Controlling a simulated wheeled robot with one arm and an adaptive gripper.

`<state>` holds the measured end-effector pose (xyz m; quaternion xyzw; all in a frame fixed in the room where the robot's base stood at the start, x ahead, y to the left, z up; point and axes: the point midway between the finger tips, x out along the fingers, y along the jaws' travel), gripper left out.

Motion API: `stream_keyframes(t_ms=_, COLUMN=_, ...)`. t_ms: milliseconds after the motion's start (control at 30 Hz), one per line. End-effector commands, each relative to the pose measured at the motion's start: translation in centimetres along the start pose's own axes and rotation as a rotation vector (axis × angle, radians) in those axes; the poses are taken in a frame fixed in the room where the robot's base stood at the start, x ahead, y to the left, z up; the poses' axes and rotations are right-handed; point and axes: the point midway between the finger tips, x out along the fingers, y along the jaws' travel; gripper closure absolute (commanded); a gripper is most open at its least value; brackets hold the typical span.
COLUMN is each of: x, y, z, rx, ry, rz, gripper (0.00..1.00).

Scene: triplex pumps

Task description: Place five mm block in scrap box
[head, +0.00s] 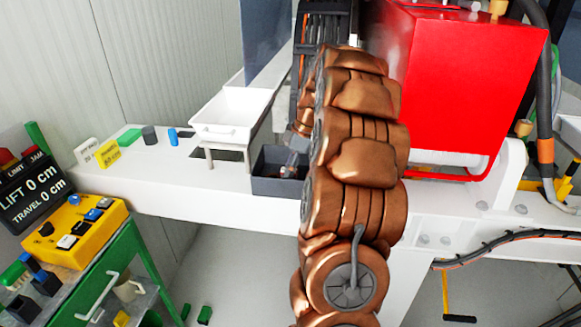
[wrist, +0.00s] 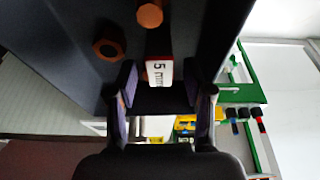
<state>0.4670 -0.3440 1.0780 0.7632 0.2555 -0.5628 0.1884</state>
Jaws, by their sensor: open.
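The five mm block (wrist: 158,71), with a white "5 mm" face and a red edge, shows in the wrist view against the dark interior of a grey box. My gripper (wrist: 160,84) is open, with one finger on each side of the block's near end; a gap shows beside the fingers. I cannot tell whether the block rests on the box floor. The block is hidden there.
A copper-coloured nut (wrist: 108,49) and a round copper piece (wrist: 149,15) lie in the box. A white tray (head: 230,113) on a stand is left of the box. The red pump housing (head: 460,85) is to the right. A yellow control box (head: 75,232) is at lower left.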

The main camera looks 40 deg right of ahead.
Motion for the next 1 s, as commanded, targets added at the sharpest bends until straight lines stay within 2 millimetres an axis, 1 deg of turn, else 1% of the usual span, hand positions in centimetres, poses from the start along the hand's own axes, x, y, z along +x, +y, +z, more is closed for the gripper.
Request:
stream_keyframes(t_ms=167, x=-1.5, y=0.1, z=0.0, rx=-0.001, ry=0.002, rz=0.002, gripper=0.49)
stream_keyframes(t_ms=400, x=-4.5, y=0.2, z=0.0, rx=-0.001, ry=0.002, rz=0.006, gripper=0.49)
stream_keyframes(t_ms=633, x=-6.9, y=0.1, z=0.0, rx=-0.001, ry=0.001, rz=0.004, gripper=0.49)
stream_keyframes(t_ms=1000, x=-10.2, y=0.1, z=0.0, rx=0.000, ry=0.001, rz=0.003, gripper=0.49)
